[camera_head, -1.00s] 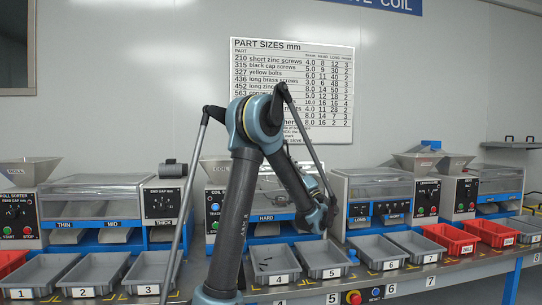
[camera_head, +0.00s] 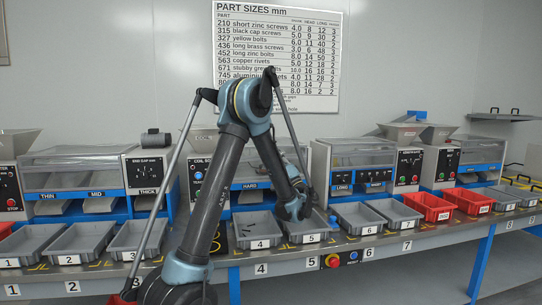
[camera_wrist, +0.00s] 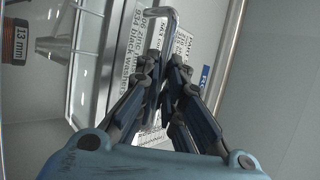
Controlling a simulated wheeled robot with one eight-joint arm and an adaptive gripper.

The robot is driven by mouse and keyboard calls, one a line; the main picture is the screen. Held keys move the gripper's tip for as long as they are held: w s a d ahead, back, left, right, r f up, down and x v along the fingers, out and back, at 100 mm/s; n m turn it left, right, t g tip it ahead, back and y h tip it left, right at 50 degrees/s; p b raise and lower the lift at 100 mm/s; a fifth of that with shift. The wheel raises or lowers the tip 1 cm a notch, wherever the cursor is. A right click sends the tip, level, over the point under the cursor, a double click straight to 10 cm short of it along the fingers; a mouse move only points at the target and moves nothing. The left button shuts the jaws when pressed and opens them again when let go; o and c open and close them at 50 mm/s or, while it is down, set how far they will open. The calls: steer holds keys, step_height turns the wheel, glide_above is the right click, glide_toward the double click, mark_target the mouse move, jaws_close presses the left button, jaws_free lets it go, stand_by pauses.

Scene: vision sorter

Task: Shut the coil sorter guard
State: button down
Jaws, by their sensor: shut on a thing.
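The coil sorter (camera_head: 200,172) stands mid-bench in the head view, with a HARD label on its blue front strip. My arm covers much of its front and its clear guard (camera_head: 262,168), so I cannot tell how far the guard is open. My gripper (camera_head: 291,209) is low in front of the sorter's right side, above the grey bins 4 and 5. In the wrist view my gripper's fingers (camera_wrist: 164,72) are closed together at a bent grey metal bar (camera_wrist: 161,12), which looks like a handle. The contact itself is partly hidden by the fingers.
Other sorters stand to the left (camera_head: 85,170) and right (camera_head: 362,165). Grey bins (camera_head: 260,244) and red bins (camera_head: 430,204) line the bench front. A red stop button (camera_head: 333,261) sits on the front edge. A parts chart (camera_head: 280,50) hangs behind.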

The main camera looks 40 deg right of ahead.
steer(key=shift+f, duration=0.15)
steer(key=c, duration=1.7)
jaws_free()
steer(key=shift+w+d, duration=0.1)
steer(key=shift+f, duration=0.1)
steer(key=v, duration=0.7)
steer(key=shift+f, duration=0.15)
